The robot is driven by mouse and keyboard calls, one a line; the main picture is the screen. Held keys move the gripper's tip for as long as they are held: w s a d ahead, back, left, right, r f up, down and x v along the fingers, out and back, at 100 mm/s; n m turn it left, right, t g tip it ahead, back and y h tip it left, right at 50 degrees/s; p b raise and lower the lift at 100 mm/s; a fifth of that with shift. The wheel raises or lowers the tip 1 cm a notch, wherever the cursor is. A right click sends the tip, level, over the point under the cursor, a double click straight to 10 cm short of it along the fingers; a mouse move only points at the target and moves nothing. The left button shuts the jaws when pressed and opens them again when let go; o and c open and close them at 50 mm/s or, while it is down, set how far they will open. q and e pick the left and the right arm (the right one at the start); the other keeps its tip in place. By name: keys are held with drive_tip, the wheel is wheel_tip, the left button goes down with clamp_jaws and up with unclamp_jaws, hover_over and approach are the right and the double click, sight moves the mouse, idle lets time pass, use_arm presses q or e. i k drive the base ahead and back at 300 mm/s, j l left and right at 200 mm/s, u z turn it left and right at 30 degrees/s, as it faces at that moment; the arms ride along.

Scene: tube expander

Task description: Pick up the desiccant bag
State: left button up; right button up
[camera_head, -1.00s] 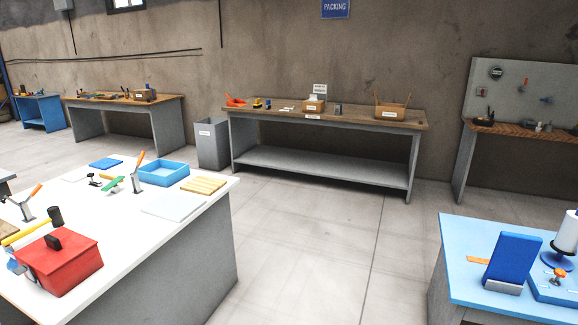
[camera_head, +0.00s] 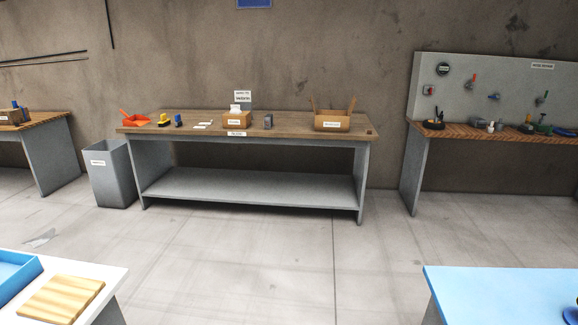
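The packing bench (camera_head: 290,131) with a wooden top stands against the wall ahead. Small flat white pieces (camera_head: 203,124) lie on its top, left of a small labelled cardboard box (camera_head: 237,121) with something white sticking out of it. I cannot tell whether either of these is the desiccant bag, as they are too small to make out. Neither of my grippers is in view.
The bench top also holds a red-orange dustpan (camera_head: 135,119), a grey block (camera_head: 268,121) and an open carton (camera_head: 332,122). A grey bin (camera_head: 109,174) stands left. A white table (camera_head: 107,283) and a blue table (camera_head: 490,288) fill the lower corners. Clear floor lies between.

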sight(236, 110)
drive_tip(key=i+u, duration=0.15)
drive_tip(key=i, duration=0.4)
drive_tip(key=i+u, duration=0.15)
drive_tip(key=i, duration=0.35)
drive_tip(key=i+l+u, duration=0.1)
drive_tip(key=i, duration=0.45)
drive_tip(key=i+l+u, duration=0.15)
drive_tip(key=i, duration=0.35)
drive_tip(key=i+l+u, duration=0.15)
drive_tip(key=i+l, duration=0.2)
drive_tip(key=i, duration=0.15)
drive_tip(key=i+l+u, duration=0.1)
drive_tip(key=i+u, duration=0.4)
drive_tip(key=i, duration=1.1)
drive_tip(key=i+j+z, duration=0.4)
drive_tip(key=i, duration=0.45)
drive_tip(key=i+j+z, duration=0.45)
drive_tip(key=i+j, duration=0.3)
drive_tip(key=i, duration=0.1)
